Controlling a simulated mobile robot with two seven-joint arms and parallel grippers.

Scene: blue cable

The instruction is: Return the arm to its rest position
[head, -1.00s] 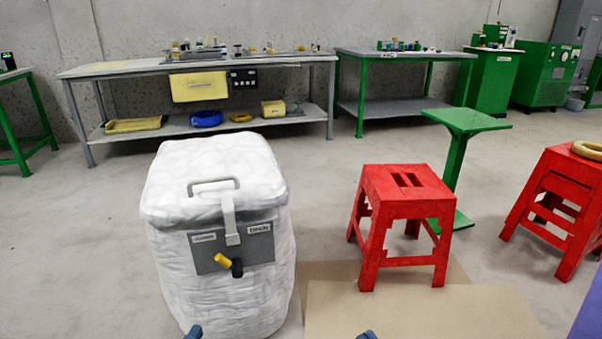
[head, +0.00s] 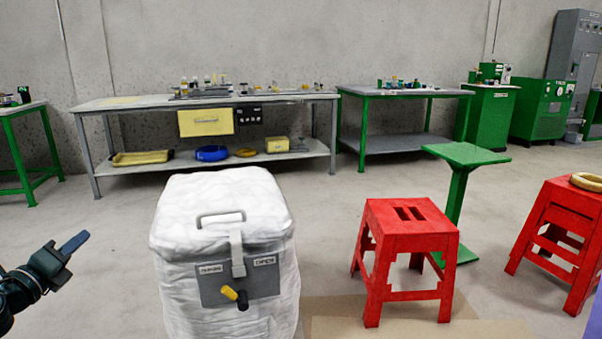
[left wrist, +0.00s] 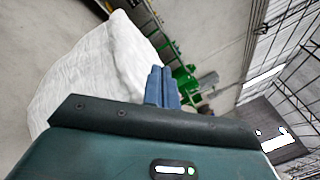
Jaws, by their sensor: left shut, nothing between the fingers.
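My left gripper (head: 76,242) is raised at the left edge of the head view, left of the white fabric-covered bin (head: 225,215). Its blue fingers are together with nothing between them, as the left wrist view shows at the fingers (left wrist: 161,88). A blue coil of cable (head: 211,153) lies on the lower shelf of the grey workbench (head: 110,102), far from the gripper. My right gripper is not in view.
A red stool (head: 408,216) stands right of the bin, with a green pedestal (head: 457,190) behind it. Another red stool (head: 560,215) bears a tan ring (head: 588,182). A green-legged table (head: 366,130) stands at the back.

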